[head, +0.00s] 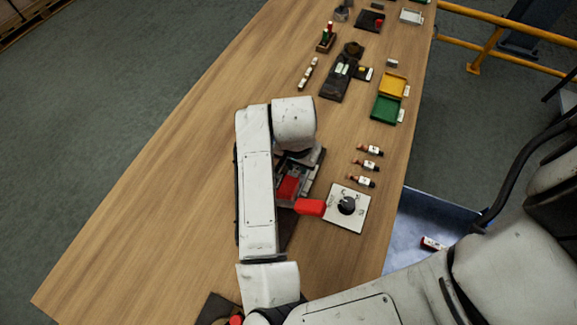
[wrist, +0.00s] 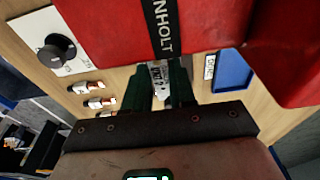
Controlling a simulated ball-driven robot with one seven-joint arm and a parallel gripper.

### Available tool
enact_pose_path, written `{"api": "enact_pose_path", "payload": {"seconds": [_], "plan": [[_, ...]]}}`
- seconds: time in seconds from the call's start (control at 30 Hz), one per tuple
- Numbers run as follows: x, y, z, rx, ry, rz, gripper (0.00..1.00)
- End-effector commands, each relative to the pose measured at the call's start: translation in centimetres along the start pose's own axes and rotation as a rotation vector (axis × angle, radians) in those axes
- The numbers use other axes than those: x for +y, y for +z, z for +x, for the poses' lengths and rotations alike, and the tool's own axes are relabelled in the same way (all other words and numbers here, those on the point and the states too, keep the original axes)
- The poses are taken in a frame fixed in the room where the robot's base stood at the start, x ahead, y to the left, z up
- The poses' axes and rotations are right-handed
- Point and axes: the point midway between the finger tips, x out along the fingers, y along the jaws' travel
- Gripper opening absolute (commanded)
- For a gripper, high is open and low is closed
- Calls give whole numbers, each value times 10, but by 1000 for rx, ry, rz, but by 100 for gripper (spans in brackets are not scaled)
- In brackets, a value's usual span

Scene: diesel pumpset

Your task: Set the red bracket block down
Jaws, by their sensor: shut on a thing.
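The red bracket block (wrist: 150,22) fills the top of the wrist view, with a black band lettered "NHOLT" across it. In the head view a red piece (head: 310,207) sticks out to the right from under my arm, beside the knob panel. My gripper (wrist: 160,72) is shut on the block; its dark green fingers reach up to the block's near edge. A small pale printed plate shows between the fingers. The fingers are hidden behind my arm in the head view. Whether the block touches anything below cannot be told.
A white panel with a black knob (head: 346,206) lies close right, with several small bottles (head: 366,164) beyond it. A grey fixture (head: 316,160) is partly under my arm. Yellow (head: 393,84) and green (head: 386,109) trays stand farther back. A blue tray (wrist: 232,70) shows in the wrist view. The table's left side is clear.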

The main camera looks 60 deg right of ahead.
Motion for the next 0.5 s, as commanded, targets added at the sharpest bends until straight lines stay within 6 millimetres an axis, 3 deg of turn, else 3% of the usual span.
{"api": "enact_pose_path", "payload": {"seconds": [0.2,0.5], "plan": [[6,13,30,0,-1,0,0],[8,15,30,0,-1,1,0]]}}
